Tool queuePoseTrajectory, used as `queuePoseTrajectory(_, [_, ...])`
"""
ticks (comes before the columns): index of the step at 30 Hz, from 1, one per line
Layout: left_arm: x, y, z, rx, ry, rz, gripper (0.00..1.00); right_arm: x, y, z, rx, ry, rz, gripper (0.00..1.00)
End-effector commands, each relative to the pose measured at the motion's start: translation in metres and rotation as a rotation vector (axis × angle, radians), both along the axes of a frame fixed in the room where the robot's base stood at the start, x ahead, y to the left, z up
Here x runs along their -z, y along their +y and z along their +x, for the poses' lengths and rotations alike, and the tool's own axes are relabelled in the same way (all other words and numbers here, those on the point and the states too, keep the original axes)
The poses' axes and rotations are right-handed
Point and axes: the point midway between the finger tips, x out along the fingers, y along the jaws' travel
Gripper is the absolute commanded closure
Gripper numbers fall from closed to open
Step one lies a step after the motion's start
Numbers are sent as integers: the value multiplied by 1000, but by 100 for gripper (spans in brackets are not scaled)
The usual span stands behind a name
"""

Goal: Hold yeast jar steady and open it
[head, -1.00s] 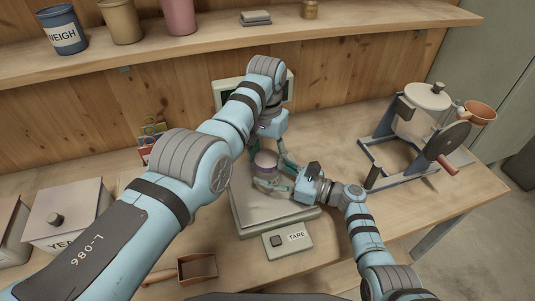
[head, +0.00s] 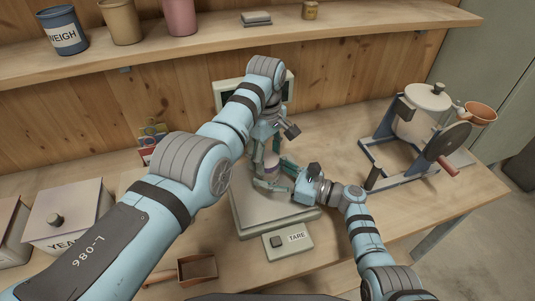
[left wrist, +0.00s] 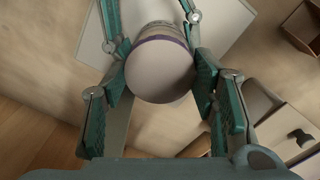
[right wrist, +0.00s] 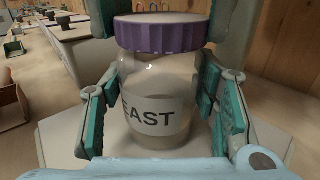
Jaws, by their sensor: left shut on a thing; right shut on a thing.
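The yeast jar (right wrist: 155,85) is clear glass with a purple ribbed lid (right wrist: 158,35) and a pale label whose visible letters read "EAST". It stands upright over the scale, and the lid sits on its neck. My left gripper (left wrist: 160,80) comes from above, shut on the lid, whose pale top (left wrist: 158,70) lies between its fingers. My right gripper (right wrist: 155,110) comes in low from the right, shut on the jar's body. In the head view the jar (head: 268,170) is small and partly hidden by both grippers.
The scale (head: 247,215) has a TARE button box (head: 288,240) in front. A scoop (head: 195,270) lies front left, near a lidded bin (head: 62,235). A mixer with a crank (head: 425,125) stands on the right. The bench between scale and mixer is clear.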

Motion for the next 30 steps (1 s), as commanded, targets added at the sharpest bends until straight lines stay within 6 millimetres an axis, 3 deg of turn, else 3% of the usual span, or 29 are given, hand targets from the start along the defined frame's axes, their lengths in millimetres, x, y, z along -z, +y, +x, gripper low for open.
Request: queuePoseTrajectory(30, [-22, 0, 0, 0, -1, 1, 81, 1, -1, 0, 1, 2, -1, 100])
